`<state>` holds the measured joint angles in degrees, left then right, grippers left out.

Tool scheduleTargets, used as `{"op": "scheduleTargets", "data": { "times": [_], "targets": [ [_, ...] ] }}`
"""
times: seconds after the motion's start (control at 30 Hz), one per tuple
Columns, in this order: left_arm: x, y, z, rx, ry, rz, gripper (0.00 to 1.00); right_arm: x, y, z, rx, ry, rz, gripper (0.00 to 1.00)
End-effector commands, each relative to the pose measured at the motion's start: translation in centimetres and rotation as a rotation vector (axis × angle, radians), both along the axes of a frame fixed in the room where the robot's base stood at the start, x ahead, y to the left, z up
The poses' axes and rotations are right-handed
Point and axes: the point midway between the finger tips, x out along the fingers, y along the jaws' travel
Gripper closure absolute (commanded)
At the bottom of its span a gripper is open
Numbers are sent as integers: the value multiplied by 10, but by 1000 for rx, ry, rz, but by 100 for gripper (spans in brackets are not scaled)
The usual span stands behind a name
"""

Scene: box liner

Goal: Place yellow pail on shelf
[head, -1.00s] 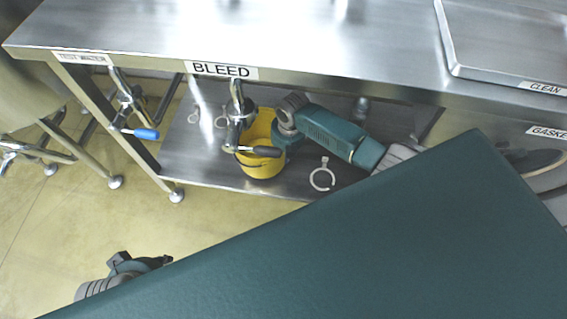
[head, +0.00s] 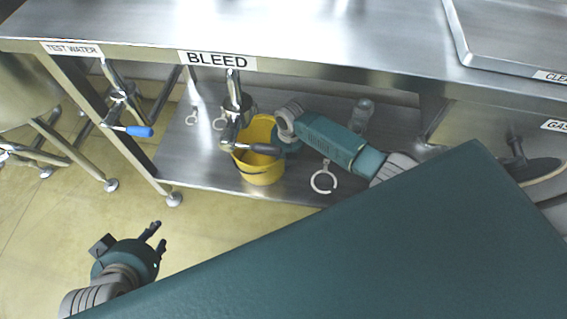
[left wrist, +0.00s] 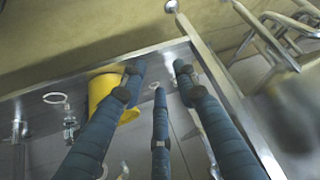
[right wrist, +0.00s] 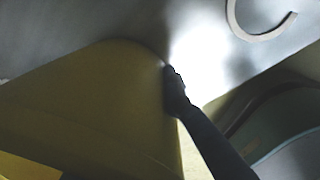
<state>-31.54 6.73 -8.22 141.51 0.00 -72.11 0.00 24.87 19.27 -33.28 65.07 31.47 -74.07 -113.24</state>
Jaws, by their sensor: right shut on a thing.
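The yellow pail (head: 262,172) is upright at the lower shelf (head: 210,172) under the steel bench, below the BLEED valve. I cannot tell whether its base touches the shelf. My right gripper (head: 277,143) is shut on the pail at its upper right side; the valve handle partly covers the rim. In the right wrist view the pail wall (right wrist: 100,100) fills the left, with a dark finger (right wrist: 175,85) against its edge. My left gripper (head: 157,238) is open and empty over the floor, left of and nearer than the pail. The left wrist view also shows the pail (left wrist: 100,90).
The BLEED valve (head: 233,110) and the blue-handled valve (head: 122,105) hang below the bench edge (head: 310,75). Clamp rings (head: 323,180) and a clear bottle (head: 362,115) are on the lower shelf. Bench legs (head: 110,135) stand at the left. The floor in front is clear.

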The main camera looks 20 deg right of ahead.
Motion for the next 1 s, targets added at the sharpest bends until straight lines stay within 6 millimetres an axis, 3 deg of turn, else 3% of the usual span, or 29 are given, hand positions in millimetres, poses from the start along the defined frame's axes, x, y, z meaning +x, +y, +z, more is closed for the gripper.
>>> {"op": "scheduleTargets", "data": {
  "times": [0.27,0.3,0.4,0.77,1.0],
  "targets": [
    [7,-2,4,-7,-31,-3,70,1,0,-2,0,-1,0,100],
    [8,-3,4,-7,-34,-3,70,0,0,-3,0,0,0,88],
    [7,-3,4,-7,-33,-3,70,0,0,-2,0,0,0,73],
    [4,-1,2,-4,-15,-1,70,0,0,0,0,0,0,73],
    [-35,11,-6,32,147,13,70,-1,-1,15,-1,0,0,73]
  ]
}}
